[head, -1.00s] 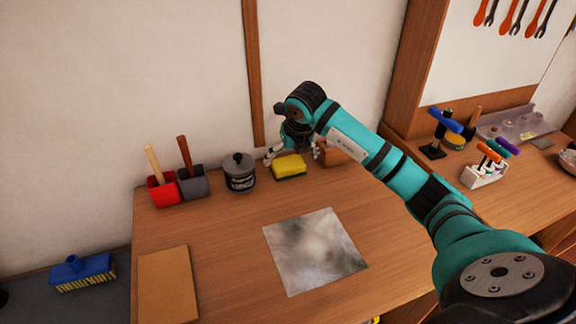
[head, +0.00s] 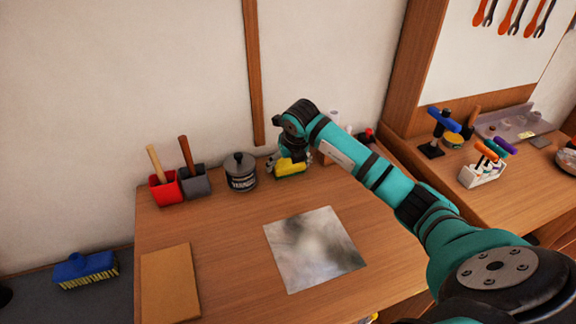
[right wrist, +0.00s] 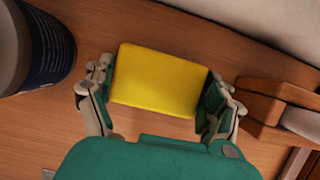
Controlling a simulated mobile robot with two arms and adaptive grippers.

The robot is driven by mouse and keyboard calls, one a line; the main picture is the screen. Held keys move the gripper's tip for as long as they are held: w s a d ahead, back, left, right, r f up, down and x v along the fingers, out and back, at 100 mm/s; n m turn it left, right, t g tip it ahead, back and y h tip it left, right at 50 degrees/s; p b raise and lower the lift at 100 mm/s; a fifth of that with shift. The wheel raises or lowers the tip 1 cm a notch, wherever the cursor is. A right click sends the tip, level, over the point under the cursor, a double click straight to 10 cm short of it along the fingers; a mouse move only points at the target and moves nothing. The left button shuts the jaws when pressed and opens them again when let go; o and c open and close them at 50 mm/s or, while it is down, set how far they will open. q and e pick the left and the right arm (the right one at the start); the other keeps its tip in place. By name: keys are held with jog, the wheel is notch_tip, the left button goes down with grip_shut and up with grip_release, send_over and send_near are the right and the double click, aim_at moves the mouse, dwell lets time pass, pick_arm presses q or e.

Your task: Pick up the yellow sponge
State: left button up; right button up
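The yellow sponge (head: 291,169) is at the back of the wooden workbench, near the wall, partly covered by my right gripper in the head view. My right gripper (head: 289,166) comes down over it from above. In the right wrist view the sponge's yellow top (right wrist: 160,80) fills the space between the two fingers of the right gripper (right wrist: 158,97). One finger is against each short end, so the gripper is shut on the sponge. I cannot tell any gap between sponge and bench. My left gripper is not in view.
A dark lidded tin (head: 240,172) stands just left of the sponge. A wooden block (right wrist: 280,105) is close on the right. Red (head: 164,191) and grey (head: 194,182) holders stand further left. A metal sheet (head: 313,248) lies in front, with bare bench around it.

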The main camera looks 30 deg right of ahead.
aim_at(288, 163)
jog(key=shift+r, duration=0.1)
dwell(0.4)
jog(key=shift+d+r, duration=0.1)
jog(key=shift+r, duration=0.15)
jog(key=b+v, duration=0.1)
jog(key=v, duration=0.1)
jog(key=shift+a+r, duration=0.2)
jog(key=shift+r, duration=0.2)
jog(key=s+a+b, duration=0.1)
jog(key=s+a, duration=0.1)
jog(key=s, duration=0.2)
jog(key=s+a+r+b, duration=0.1)
jog(key=s+a, duration=0.2)
jog(key=s, duration=0.1)
jog(key=s+a+b, duration=0.1)
jog(key=s+a, duration=0.2)
jog(key=s, duration=0.1)
jog(key=shift+s+a+r, duration=0.2)
jog(key=shift+s+r, duration=0.15)
